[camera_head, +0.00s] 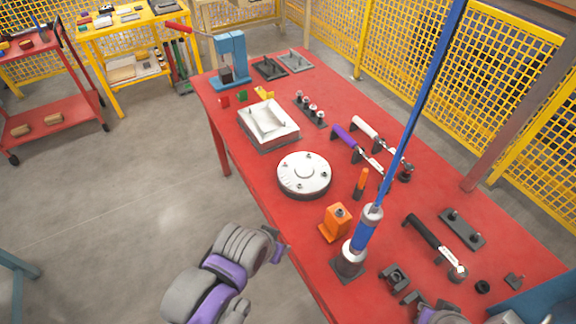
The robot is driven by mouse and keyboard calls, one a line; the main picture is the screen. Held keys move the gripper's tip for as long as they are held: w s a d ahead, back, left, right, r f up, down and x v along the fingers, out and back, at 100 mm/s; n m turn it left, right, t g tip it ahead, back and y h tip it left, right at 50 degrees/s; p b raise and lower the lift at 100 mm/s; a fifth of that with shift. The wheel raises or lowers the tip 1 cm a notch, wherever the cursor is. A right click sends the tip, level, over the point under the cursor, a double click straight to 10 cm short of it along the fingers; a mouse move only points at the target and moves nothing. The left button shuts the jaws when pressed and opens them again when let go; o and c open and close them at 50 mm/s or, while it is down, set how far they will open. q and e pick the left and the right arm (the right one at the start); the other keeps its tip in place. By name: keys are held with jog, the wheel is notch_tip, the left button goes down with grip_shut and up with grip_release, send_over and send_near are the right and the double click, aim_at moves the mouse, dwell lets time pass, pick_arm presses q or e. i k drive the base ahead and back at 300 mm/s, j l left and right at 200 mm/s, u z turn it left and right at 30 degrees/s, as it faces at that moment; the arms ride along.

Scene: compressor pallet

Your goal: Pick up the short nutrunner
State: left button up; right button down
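Several angle-headed hand tools that look like nutrunners lie on the red table (300,245). One has a purple handle (345,136), one a white handle (368,128), and one a black handle (424,231) with a silver head at its near end. I cannot tell for certain which is the short nutrunner. My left gripper (282,248) is beside the table's left edge, apart from the tools, with its fingers too small and turned to read. My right arm shows at the bottom edge, near the table's near end; its gripper (440,315) is mostly cut off.
A blue cylinder (364,232) on a dark base stands upright with a long blue pole. Beside it are an orange block (335,223), a round white part (304,174) and a white tray-like part (268,119). A blue press (231,58) stands at the far end.

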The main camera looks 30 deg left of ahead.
aim_at(355, 250)
jog(key=k+u, duration=0.3)
jog(key=k, duration=0.15)
jog(key=k+j+u, duration=0.15)
jog(key=k+u, duration=0.15)
jog(key=k, duration=0.1)
